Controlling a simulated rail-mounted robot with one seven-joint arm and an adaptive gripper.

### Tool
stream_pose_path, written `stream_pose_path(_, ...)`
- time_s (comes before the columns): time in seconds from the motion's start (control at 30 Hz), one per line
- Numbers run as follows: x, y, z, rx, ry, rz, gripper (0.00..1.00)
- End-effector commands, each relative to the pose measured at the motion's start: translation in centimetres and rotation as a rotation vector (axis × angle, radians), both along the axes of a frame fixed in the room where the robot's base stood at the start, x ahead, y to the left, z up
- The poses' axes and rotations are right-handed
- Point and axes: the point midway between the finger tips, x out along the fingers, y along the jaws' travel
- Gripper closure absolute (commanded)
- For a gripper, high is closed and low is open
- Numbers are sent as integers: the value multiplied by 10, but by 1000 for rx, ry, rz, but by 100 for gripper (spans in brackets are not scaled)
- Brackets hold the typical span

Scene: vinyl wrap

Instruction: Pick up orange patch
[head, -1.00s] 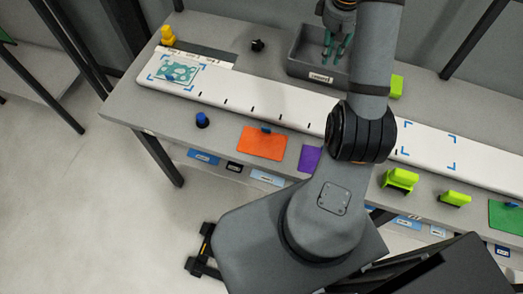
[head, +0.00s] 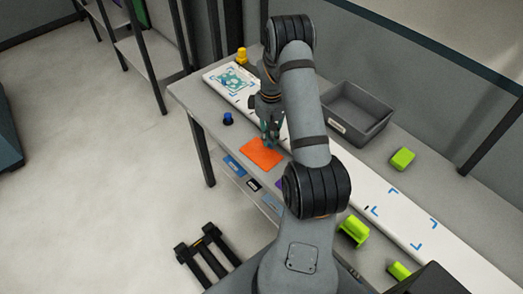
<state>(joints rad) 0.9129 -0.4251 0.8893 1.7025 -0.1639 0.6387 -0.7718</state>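The orange patch (head: 260,154) lies flat at the near edge of the grey table, left of my arm in the head view. My gripper (head: 270,142), with teal fingers, points down at the far edge of the patch. The fingers cover that edge, so the small blue tab there is hidden. I cannot tell whether the fingers touch the patch or whether they are open or shut.
A white board (head: 384,213) with blue corner marks runs along the table. A grey bin (head: 357,114) stands behind it. A blue knob (head: 227,119) stands left of the patch. Green blocks (head: 402,158) lie to the right.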

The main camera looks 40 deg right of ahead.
Motion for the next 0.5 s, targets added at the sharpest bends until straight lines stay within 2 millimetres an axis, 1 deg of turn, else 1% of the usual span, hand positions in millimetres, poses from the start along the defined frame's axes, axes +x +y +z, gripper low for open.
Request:
stream_pose_path(0.1, -1, 0, -13, 2, 3, 1, 80)
stream_pose_path(0.2, 0, 0, -21, 1, 1, -1, 80)
stream_pose_path(0.43, 1, 0, -23, -1, -1, 0, 80)
stream_pose_path(0.5, 0, 0, -23, -1, -1, 0, 84)
